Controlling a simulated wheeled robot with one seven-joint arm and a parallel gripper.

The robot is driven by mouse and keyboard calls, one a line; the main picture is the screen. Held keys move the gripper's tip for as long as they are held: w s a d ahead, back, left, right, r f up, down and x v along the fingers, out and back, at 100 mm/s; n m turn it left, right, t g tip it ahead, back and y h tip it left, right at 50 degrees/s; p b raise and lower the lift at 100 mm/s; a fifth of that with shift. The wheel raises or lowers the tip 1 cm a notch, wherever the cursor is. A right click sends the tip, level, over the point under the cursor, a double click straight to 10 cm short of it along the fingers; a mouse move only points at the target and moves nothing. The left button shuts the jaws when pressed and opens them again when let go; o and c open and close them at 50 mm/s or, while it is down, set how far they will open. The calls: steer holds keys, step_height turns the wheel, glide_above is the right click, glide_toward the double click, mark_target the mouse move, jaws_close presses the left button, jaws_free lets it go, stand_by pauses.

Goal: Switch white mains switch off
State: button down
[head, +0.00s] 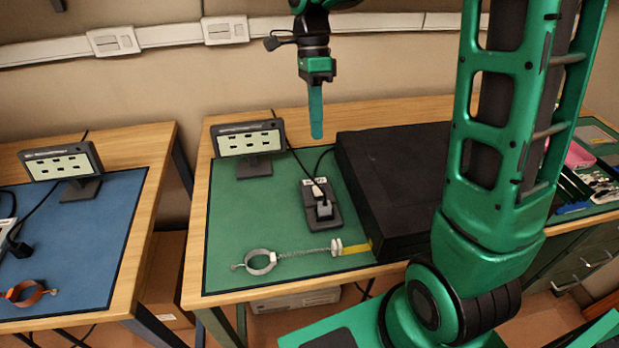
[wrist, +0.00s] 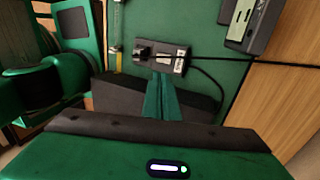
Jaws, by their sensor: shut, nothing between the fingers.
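A dark mains socket block (head: 334,215) lies on the green mat, with a plug in its near end and cables running from it. It also shows in the wrist view (wrist: 147,68), where a small white switch (wrist: 165,57) sits between the plug and a printed label. I cannot tell which way the switch is tipped. My gripper (head: 316,135) points down above the table, over the area behind the block. Its green fingers (wrist: 162,80) are together and empty. In the wrist view they overlap the block's near edge; contact does not show.
A large black box (head: 385,170) stands right of the block. A display on a stand (head: 250,140) is at the back left. A metal ring with a spring (head: 262,262) lies in front on the mat (head: 225,230). White wall sockets (head: 225,30) are behind.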

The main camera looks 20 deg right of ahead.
mark_target(319, 193)
stand_by(0.3)
steer(key=x, duration=1.4)
